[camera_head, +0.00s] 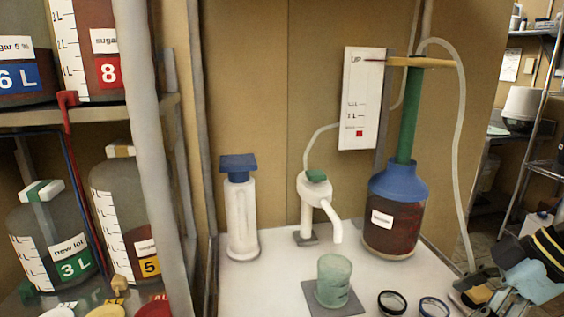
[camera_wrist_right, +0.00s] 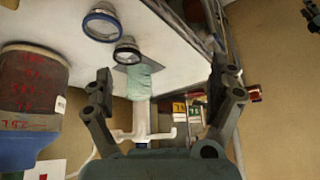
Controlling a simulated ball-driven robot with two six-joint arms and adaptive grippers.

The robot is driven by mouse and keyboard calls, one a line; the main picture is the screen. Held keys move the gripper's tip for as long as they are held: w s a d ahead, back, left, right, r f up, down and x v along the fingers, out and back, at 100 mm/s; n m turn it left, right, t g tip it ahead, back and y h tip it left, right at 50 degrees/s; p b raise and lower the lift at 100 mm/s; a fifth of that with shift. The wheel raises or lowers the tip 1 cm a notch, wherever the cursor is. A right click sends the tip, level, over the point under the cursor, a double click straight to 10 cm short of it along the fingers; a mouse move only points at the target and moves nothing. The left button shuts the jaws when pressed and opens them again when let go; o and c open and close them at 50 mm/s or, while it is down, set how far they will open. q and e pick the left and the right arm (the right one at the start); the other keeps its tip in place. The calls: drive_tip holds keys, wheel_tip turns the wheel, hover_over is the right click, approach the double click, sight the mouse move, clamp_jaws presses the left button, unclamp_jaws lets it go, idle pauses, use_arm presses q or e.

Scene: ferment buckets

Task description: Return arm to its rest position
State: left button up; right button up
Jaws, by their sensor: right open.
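My right arm comes in at the right edge of the head view, and its gripper (camera_head: 474,290) is low beside the white bench's right end. In the right wrist view the right gripper (camera_wrist_right: 160,88) is open, with its two fingers wide apart and nothing between them. The green cup (camera_wrist_right: 144,80) shows beyond the fingers, apart from them. In the head view this cup (camera_head: 333,280) stands upright on a grey square pad (camera_head: 312,296) below a white spout (camera_head: 325,212). My left gripper is not in view.
A blue-topped carboy (camera_head: 392,208) of dark red liquid stands on the bench (camera_head: 275,290), near the right arm. A black ring (camera_head: 392,302) and a blue ring (camera_head: 434,306) lie in front. A white cylinder (camera_head: 241,215) stands left; shelves (camera_head: 80,114) hold labelled buckets.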

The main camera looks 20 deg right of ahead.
drive_tip(key=s+a+f+m+h, duration=0.2)
drive_tip(key=s+a+m+h, duration=0.3)
drive_tip(key=s+a+m, duration=0.4)
wheel_tip(320, 180, down, 35)
drive_tip(key=s+d+g+b, duration=0.2)
drive_tip(key=s+b, duration=0.1)
drive_tip(key=b, duration=0.7)
use_arm(q)
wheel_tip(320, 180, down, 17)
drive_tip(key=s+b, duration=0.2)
drive_tip(key=b, duration=0.5)
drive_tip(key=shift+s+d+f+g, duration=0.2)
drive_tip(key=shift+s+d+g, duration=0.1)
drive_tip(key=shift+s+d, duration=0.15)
use_arm(e)
drive_tip(key=s+f, duration=0.9)
drive_tip(key=f, duration=0.3)
drive_tip(key=s+f+g, duration=0.1)
drive_tip(key=s+f, duration=0.8)
drive_tip(key=f, duration=0.3)
drive_tip(key=shift+s+d+f+n, duration=0.15)
drive_tip(key=shift+d+f+n, duration=0.15)
drive_tip(key=shift+d, duration=0.15)
